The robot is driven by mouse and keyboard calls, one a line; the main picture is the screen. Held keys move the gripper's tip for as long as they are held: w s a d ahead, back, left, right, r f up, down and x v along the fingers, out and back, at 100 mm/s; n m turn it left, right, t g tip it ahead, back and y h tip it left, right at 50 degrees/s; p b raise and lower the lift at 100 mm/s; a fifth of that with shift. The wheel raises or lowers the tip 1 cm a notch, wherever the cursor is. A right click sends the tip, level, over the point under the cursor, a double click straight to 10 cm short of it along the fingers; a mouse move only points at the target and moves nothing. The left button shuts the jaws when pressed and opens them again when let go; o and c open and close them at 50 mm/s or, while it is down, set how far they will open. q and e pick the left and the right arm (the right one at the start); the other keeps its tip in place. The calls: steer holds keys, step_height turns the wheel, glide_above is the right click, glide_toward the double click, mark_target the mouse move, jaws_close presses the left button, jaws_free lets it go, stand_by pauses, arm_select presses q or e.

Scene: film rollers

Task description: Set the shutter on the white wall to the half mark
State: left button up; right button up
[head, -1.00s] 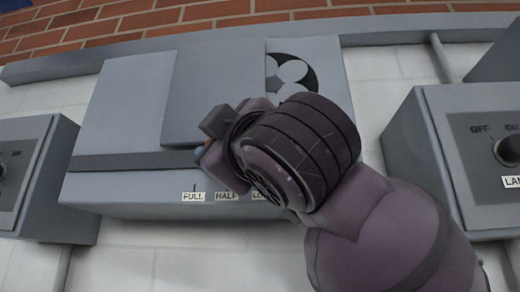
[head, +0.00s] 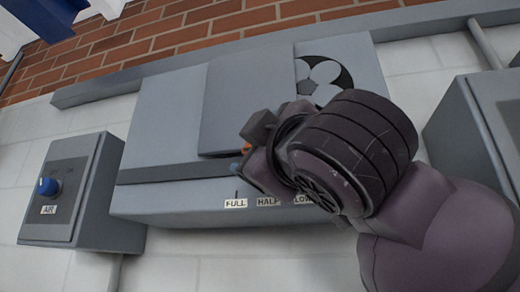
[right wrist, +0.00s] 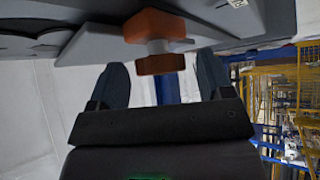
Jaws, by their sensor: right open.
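The shutter is a grey plate (head: 245,95) on a grey wall box (head: 155,120). A dark disc with pale circles (head: 325,75) shows uncovered to its right. FULL (head: 235,203), HALF (head: 268,202) and partly hidden LOW (head: 302,200) labels run along the lower front. My right gripper (head: 250,150) is at the plate's lower edge, above the FULL and HALF labels. My left gripper is not in view.
A grey box with a blue knob and AIR label (head: 48,187) is at the left. A grey rail (head: 100,90) runs above, under red brick. White wall (head: 220,270) is bare below.

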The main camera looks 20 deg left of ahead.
steer(key=b+v, duration=0.2)
steer(key=v, duration=0.7)
steer(key=shift+d, duration=0.2)
steer(key=shift+f, duration=0.15)
